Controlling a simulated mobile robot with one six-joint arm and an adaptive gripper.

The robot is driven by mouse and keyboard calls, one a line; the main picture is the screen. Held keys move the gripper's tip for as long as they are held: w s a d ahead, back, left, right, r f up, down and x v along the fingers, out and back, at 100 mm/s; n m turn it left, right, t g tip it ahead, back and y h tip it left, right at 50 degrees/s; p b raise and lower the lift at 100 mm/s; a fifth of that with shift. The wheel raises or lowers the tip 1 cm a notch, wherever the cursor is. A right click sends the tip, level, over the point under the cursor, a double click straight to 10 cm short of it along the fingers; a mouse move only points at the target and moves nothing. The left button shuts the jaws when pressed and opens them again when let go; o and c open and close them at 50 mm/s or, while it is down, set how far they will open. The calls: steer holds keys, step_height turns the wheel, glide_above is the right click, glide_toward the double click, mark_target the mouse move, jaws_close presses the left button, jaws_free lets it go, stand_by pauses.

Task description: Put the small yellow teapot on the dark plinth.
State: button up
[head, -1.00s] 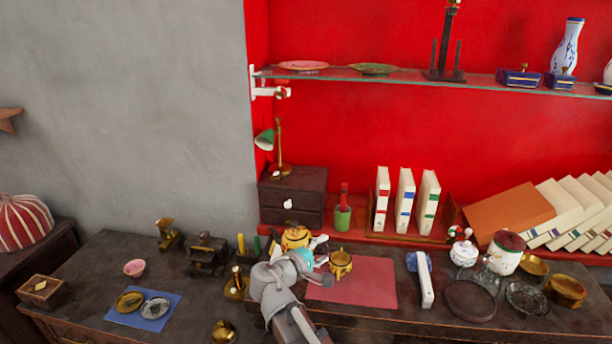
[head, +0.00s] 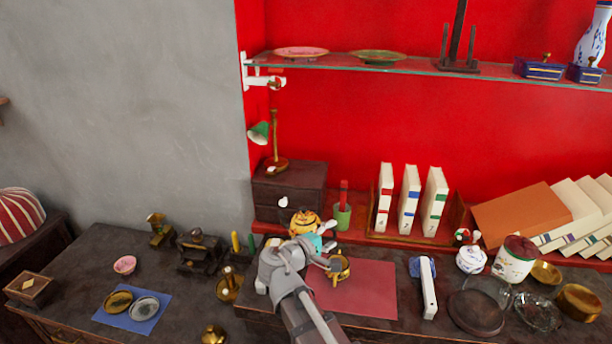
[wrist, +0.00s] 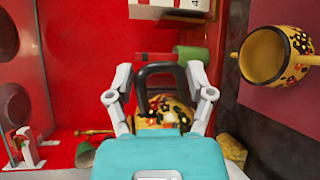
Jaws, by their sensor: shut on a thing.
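The small yellow teapot (head: 305,221) has dark floral markings and is held up in front of the dark drawer box. My gripper (head: 322,238) is at it, with the arm coming from below. In the wrist view my gripper (wrist: 160,95) is shut on the teapot (wrist: 165,112), with its fingers at both sides of the black handle arch. My gripper's body hides much of the pot. A dark round disc (head: 474,314), likely the dark plinth, lies on the counter to the right, apart from the teapot.
A yellow patterned cup (head: 341,268) stands at the red mat (head: 375,290), close to my gripper; it also shows in the wrist view (wrist: 262,58). A white upright block (head: 428,288), lidded jars and glass dishes crowd around the disc. Books (head: 408,200) stand behind.

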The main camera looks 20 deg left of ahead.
steer(key=shift+s+a, duration=0.1)
steer(key=shift+s, duration=0.05)
steer(key=shift+r, duration=0.15)
steer(key=shift+w+r+p, duration=0.4)
steer(key=shift+p, duration=0.2)
steer(key=w+d+r+n+t+y+p, duration=0.1)
steer(key=w+r+y+p, duration=0.3)
steer(key=w+r+p, duration=1.1)
steer(key=shift+w+d+r+n+p, duration=0.25)
steer(key=shift+w+r+n+p, duration=0.15)
steer(key=shift+r+n+p, duration=0.45)
steer(key=w+a+f+b, duration=0.8)
steer(key=a+f+b, duration=0.1)
steer(key=a, duration=0.1)
steer(key=shift+w, duration=0.15)
